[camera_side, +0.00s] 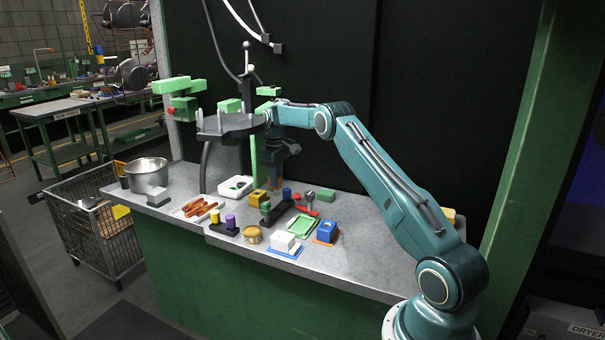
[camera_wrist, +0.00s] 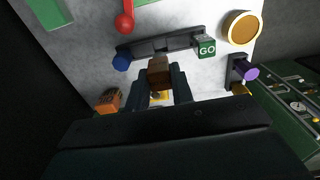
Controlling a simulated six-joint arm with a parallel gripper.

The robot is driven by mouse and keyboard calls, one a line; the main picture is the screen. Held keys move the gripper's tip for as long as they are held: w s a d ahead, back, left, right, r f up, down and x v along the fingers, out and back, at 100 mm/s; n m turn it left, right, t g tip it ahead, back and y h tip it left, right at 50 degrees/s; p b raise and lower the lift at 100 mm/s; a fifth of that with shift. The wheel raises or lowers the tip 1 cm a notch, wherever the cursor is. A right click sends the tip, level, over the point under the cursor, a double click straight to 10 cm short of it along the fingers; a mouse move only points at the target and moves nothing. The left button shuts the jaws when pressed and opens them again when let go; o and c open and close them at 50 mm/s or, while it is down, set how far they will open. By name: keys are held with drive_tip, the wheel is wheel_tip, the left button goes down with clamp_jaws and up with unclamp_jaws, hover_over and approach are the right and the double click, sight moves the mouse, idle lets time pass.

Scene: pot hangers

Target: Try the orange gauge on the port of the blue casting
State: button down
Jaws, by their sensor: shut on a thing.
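My gripper (camera_side: 280,158) is above the back part of the bench in the side view. In the wrist view its fingers (camera_wrist: 160,88) are shut on a brownish-orange block, the orange gauge (camera_wrist: 158,69), held clear of the bench. The blue casting (camera_side: 326,229) sits on an orange mat near the front right of the bench, apart from my gripper; I do not see it in the wrist view. Its port is too small to make out. The black gauge rack (camera_wrist: 160,46) holds a blue piece (camera_wrist: 121,63) and a green GO gauge (camera_wrist: 206,46) at its ends.
A yellow block (camera_side: 259,199) and an orange block (camera_wrist: 108,101) stand near the rack. A grey fixture (camera_side: 228,125) rises left of my gripper.

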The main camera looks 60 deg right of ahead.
drive_tip(key=s, duration=0.1)
wheel_tip(320, 180, up, 4)
hover_over(328, 230)
drive_tip(key=w+d, duration=0.1)
drive_tip(key=d, duration=0.1)
drive_tip(key=shift+f, duration=0.1)
idle(0.4)
drive_tip(key=shift+f, duration=0.25)
drive_tip(key=shift+f, duration=2.65)
drive_tip(key=shift+f, duration=0.75)
idle(0.5)
drive_tip(key=shift+r, duration=0.15)
idle(0.5)
